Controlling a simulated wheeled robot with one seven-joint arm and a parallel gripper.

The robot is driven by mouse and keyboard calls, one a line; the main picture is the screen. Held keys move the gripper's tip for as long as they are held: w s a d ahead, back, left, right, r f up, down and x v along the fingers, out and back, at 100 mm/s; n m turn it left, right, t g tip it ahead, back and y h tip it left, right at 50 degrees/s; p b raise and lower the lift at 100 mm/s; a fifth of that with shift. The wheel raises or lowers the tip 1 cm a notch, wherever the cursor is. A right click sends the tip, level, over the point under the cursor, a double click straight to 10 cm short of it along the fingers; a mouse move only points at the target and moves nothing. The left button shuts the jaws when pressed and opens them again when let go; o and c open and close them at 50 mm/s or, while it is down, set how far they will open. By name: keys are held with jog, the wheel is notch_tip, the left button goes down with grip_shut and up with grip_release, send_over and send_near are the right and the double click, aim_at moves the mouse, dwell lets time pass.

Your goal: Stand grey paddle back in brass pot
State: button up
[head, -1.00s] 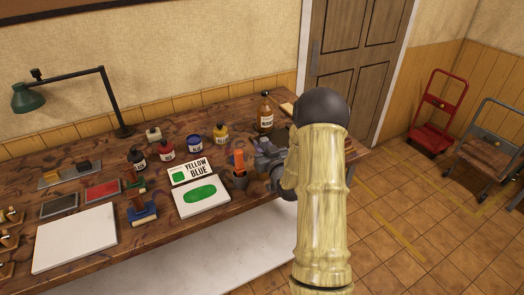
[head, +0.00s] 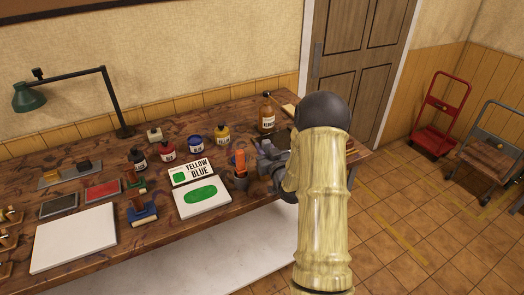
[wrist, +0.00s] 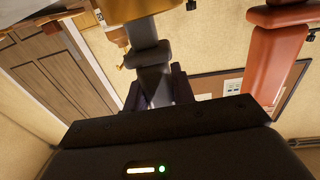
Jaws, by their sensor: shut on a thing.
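The brass pot (head: 241,184) stands on the bench right of the green-marked white slab and looks dark in the head view. An orange paddle (head: 239,161) stands upright in it; this paddle also shows large at the right of the wrist view (wrist: 279,60). My gripper (head: 268,163) is just right of the pot, partly hidden behind my arm. In the wrist view my gripper (wrist: 158,92) is shut on the grey paddle (wrist: 151,57), which extends up from between the fingers. The paddle's far end is hard to make out in the head view.
An amber bottle (head: 267,113) stands behind my gripper. Several ink jars (head: 194,144) line the back. The bench's front edge is close.

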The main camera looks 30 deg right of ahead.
jog(key=o, duration=1)
jog(key=shift+c, duration=0.2)
jog(key=shift+o, duration=0.5)
jog(key=shift+a, duration=0.15)
jog(key=s+a+p, duration=0.1)
jog(key=s+p, duration=0.8)
jog(key=s, duration=0.8)
jog(key=shift+s, duration=0.2)
jog(key=shift+w+a, duration=0.1)
